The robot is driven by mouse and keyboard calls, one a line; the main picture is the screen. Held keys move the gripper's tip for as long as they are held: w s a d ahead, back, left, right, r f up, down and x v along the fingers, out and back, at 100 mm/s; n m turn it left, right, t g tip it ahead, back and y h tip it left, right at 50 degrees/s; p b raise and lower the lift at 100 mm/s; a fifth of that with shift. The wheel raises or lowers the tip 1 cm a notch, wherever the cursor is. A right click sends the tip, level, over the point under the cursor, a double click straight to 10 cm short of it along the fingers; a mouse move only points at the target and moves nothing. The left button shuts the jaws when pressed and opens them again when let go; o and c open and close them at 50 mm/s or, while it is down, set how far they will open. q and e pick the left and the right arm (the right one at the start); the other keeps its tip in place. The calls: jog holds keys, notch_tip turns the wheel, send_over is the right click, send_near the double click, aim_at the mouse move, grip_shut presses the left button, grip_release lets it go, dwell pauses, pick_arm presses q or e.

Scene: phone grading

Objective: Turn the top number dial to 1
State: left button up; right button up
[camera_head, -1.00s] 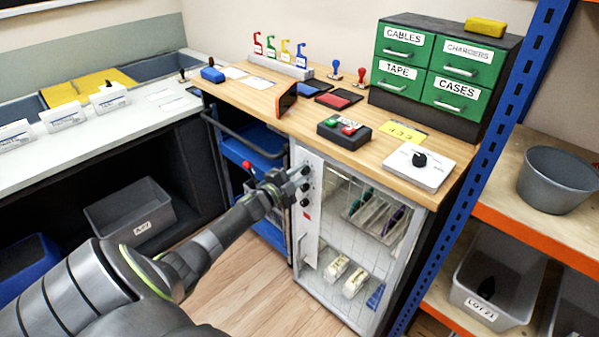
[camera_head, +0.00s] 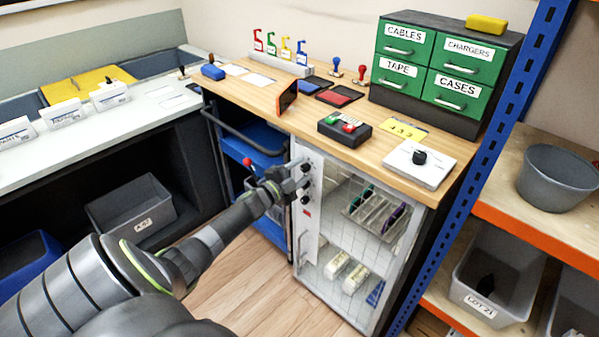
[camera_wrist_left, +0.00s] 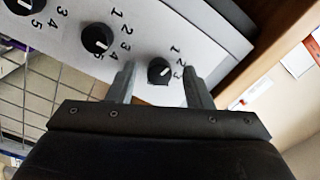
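A white panel (camera_head: 308,228) on the cabinet front carries a column of black number dials. My left gripper (camera_head: 297,174) is at the upper end of this panel and partly hides the top dial in the head view. In the left wrist view, the top dial (camera_wrist_left: 159,71) sits between the two fingers of my left gripper (camera_wrist_left: 160,78), with a gap on each side. Numbers 1, 2 and 3 show beside it; its small white mark is hard to read. The middle dial (camera_wrist_left: 97,38) and bottom dial (camera_wrist_left: 25,4) lie to the left. My right gripper is not in view.
The cabinet has a wire-mesh front (camera_head: 350,235) right of the panel. Its wooden top (camera_head: 350,157) holds a dark box with red and green buttons (camera_head: 344,129) and a white dial box (camera_head: 420,164). A blue cart (camera_head: 252,153) stands left of the panel.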

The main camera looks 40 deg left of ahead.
pick_arm(q)
jog(key=s+a, duration=0.1)
jog(key=s, duration=1.6)
jog(key=shift+s+f, duration=0.2)
jog(key=s+f+n+g+y+p, duration=0.15)
jog(key=s+f+n+g, duration=0.4)
jog(key=f, duration=0.75)
jog(key=s+f+n+g+y, duration=0.3)
jog(key=s+f, duration=0.5)
jog(key=f, duration=0.5)
jog(key=s+d+f+n+g, duration=0.1)
jog(key=s+d+f+g, duration=0.1)
jog(key=s+d+f, duration=0.3)
jog(key=s+d+f+n+g+h+p, duration=0.1)
jog(key=s+d+f+n+g, duration=0.1)
jog(key=s+d+f, duration=0.4)
jog(key=s+d+f+n+g+h, duration=0.1)
jog(key=s+d+f+g, duration=0.3)
jog(key=s+d, duration=0.4)
jog(key=s+f+n, duration=0.1)
jog(key=s, duration=0.4)
jog(key=shift+s+f+p, duration=0.15)
jog(key=shift+p, duration=0.15)
jog(key=shift+g+h, duration=0.25)
